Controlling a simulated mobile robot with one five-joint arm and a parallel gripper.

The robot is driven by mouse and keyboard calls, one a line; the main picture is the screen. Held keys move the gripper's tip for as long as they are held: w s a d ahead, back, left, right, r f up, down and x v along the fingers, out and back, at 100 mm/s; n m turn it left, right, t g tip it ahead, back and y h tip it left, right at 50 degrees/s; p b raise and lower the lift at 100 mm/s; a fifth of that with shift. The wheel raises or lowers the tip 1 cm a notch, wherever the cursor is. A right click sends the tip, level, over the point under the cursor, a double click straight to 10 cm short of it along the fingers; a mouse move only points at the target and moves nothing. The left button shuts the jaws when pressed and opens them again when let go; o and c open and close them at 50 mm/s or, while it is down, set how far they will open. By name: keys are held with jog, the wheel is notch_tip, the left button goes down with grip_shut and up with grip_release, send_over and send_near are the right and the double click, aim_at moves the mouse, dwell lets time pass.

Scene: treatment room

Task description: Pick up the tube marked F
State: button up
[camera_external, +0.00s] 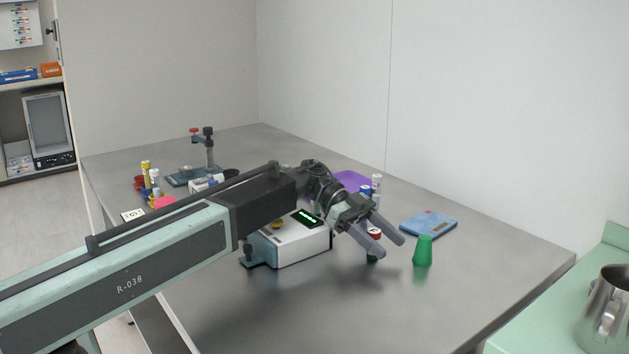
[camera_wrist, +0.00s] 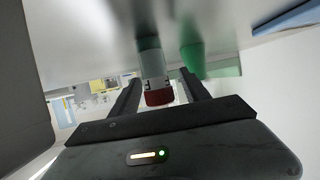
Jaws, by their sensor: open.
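A tube with a dark red cap (camera_wrist: 158,97) stands in the wrist view between my fingers, its pale body marked with dark letters that look like F. Its cap points toward the palm. In the external view the red-capped tube (camera_external: 374,234) stands on the metal table, partly hidden behind a finger. My gripper (camera_external: 391,247) is open and reaches low over the table, with one finger on each side of the tube. In the wrist view my gripper (camera_wrist: 159,78) shows a gap beside the tube; I cannot tell whether either finger touches it.
A green cup (camera_external: 423,250) stands upside down close to the right of my fingers. A white device with a display (camera_external: 290,245) is left of them. The front of the table is clear.

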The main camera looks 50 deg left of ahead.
grip_shut()
jog(key=shift+r, duration=0.1)
notch_tip(320, 180, up, 10)
jog(key=p, duration=1)
